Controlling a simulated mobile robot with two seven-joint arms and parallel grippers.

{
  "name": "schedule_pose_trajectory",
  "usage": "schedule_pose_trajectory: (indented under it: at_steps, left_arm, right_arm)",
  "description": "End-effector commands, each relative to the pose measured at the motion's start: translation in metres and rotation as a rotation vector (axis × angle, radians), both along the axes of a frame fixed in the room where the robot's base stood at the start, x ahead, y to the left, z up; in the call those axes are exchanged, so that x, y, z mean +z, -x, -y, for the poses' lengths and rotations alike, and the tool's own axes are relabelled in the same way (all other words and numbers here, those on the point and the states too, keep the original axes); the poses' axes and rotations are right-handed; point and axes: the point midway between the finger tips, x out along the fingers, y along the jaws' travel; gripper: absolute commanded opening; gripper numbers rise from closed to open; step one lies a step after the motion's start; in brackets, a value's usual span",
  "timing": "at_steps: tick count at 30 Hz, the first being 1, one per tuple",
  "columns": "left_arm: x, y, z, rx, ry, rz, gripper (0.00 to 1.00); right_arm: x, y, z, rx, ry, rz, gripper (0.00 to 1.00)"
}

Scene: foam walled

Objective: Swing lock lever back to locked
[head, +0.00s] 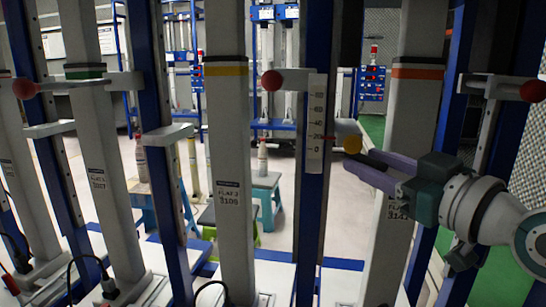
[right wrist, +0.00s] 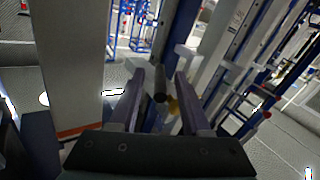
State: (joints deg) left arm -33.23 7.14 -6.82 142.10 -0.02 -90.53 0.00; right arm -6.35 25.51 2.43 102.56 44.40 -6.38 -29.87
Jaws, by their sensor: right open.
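A yellow round knob (head: 352,143) shows beside the blue upright with the white scale, just beyond my right fingertips. It also shows in the right wrist view (right wrist: 173,105), partly hidden behind a dark round rod end (right wrist: 160,97) between the fingers. I take the knob and dark rod as the lock lever; how they join is unclear. My right gripper (head: 362,166) comes in from the right, with its fingers apart on either side of the dark rod in the wrist view (right wrist: 158,82). Contact cannot be told. My left gripper is not in view.
The white scale (head: 315,125) has a red mark near 20. Arms with red balls stand at the left (head: 26,88), middle (head: 271,80) and right (head: 533,91). A grey column with an orange band (head: 417,73) stands close to my right gripper. Stools (head: 266,195) stand behind.

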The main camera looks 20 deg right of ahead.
Motion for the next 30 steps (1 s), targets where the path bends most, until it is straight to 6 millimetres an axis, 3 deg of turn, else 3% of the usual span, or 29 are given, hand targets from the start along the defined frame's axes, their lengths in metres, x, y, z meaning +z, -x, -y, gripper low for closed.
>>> schedule_pose_trajectory:
  at_steps: [6, 17, 30]
  left_arm:
    - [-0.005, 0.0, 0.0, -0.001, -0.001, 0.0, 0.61]
    - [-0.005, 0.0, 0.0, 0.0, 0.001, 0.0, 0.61]
    - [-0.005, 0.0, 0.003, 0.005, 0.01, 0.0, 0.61]
  right_arm:
    - [0.0, -0.022, -0.002, -0.001, -0.001, 0.001, 0.47]
    - [0.0, -0.027, -0.003, 0.0, -0.002, 0.0, 0.47]
    - [0.0, -0.027, -0.002, -0.001, -0.001, 0.0, 0.0]
